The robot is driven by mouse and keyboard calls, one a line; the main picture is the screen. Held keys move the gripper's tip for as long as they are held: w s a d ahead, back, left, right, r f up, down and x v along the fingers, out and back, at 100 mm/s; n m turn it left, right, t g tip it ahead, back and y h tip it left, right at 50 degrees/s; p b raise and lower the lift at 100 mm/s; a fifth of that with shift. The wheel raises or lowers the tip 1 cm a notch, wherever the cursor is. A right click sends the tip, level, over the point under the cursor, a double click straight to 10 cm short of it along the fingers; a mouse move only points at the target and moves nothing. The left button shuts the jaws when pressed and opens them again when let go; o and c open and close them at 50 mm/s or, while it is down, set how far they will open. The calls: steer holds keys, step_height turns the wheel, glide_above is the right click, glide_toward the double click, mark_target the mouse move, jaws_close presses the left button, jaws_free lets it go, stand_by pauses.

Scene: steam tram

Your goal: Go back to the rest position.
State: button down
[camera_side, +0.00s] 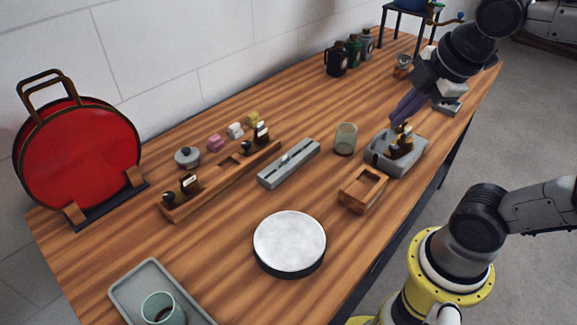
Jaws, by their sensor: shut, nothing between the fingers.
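My gripper (396,121) is at the right of the camera side view, with its dark purple fingers pointing down and to the left. The fingers are shut and I see nothing held between them. Whether the fingertips touch a bottle cannot be told from this angle.
A greenish glass (345,138) and a wooden box (362,190) stand close to the grey tray. A wooden rack (220,183), a grey slotted block (289,164) and a round white-topped drum (289,242) lie further left. Dark and green canisters (337,61) stand at the back.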

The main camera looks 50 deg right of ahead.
steer(key=shift+s+a+f+m+t+y, duration=0.15)
steer(key=shift+s+a+f+m, duration=0.4)
steer(key=shift+m, duration=1.4)
steer(key=shift+s+a+f+m+t+y, duration=0.1)
steer(key=shift+s+a+f+m+y, duration=0.4)
steer(key=shift+m, duration=1.4)
steer(key=shift+s+a+f+m+t+h, duration=0.15)
steer(key=shift+s+a+f+m, duration=0.45)
steer(key=shift+m, duration=1.35)
steer(key=shift+w+d+f, duration=0.15)
steer(key=shift+w+d, duration=0.05)
steer(key=shift+d, duration=0.15)
